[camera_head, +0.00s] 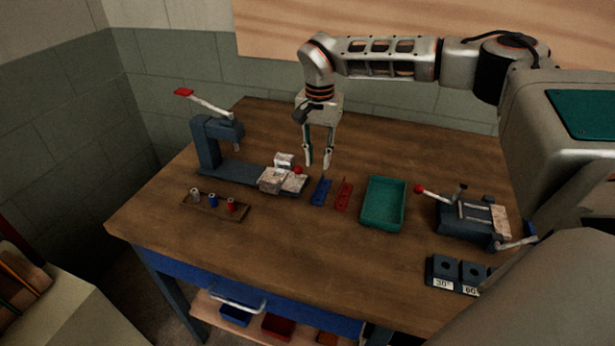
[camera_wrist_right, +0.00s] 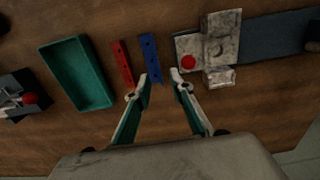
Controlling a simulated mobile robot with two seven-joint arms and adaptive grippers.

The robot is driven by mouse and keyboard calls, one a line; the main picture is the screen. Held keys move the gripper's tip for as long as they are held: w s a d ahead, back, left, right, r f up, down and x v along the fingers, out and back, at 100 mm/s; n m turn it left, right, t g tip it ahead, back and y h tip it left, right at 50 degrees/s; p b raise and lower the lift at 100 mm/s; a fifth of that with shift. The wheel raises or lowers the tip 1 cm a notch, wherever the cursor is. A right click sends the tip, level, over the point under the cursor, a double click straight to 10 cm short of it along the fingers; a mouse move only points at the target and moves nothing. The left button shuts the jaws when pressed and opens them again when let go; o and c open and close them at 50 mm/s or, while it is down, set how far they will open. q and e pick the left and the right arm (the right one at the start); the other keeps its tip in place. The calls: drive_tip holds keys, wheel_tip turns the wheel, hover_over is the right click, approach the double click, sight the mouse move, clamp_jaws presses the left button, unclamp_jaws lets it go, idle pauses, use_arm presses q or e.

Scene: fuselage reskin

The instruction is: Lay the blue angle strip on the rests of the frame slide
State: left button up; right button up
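The blue angle strip (camera_head: 321,191) lies on the bench, a short narrow piece with holes. It also shows in the wrist view (camera_wrist_right: 150,58), left of a block fixture. My right gripper (camera_head: 318,162) is open and empty, its fingers pointing down above the bench, behind the strip in the head view. In the wrist view its fingertips (camera_wrist_right: 162,84) are apart and just below the strip's near end in the picture. The pale block fixture (camera_head: 271,180), with a red knob, sits at the end of the press base; I cannot tell which part is the frame slide's rests. My left gripper is not visible.
A red strip (camera_head: 343,194) lies close beside the blue one. A green tray (camera_head: 384,225) stands right of it. A lever press (camera_head: 207,145) is at left, with a small rack of spools (camera_head: 216,207) in front. A clamp device (camera_head: 466,228) and marked blocks (camera_head: 443,284) stand right.

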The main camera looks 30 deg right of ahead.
sight(322, 188)
wheel_tip(322, 188, down, 3)
drive_tip(key=shift+s+r, duration=0.1)
drive_tip(key=shift+s, duration=0.05)
drive_tip(key=f, duration=0.5)
drive_tip(key=shift+d, duration=0.25)
clamp_jaws()
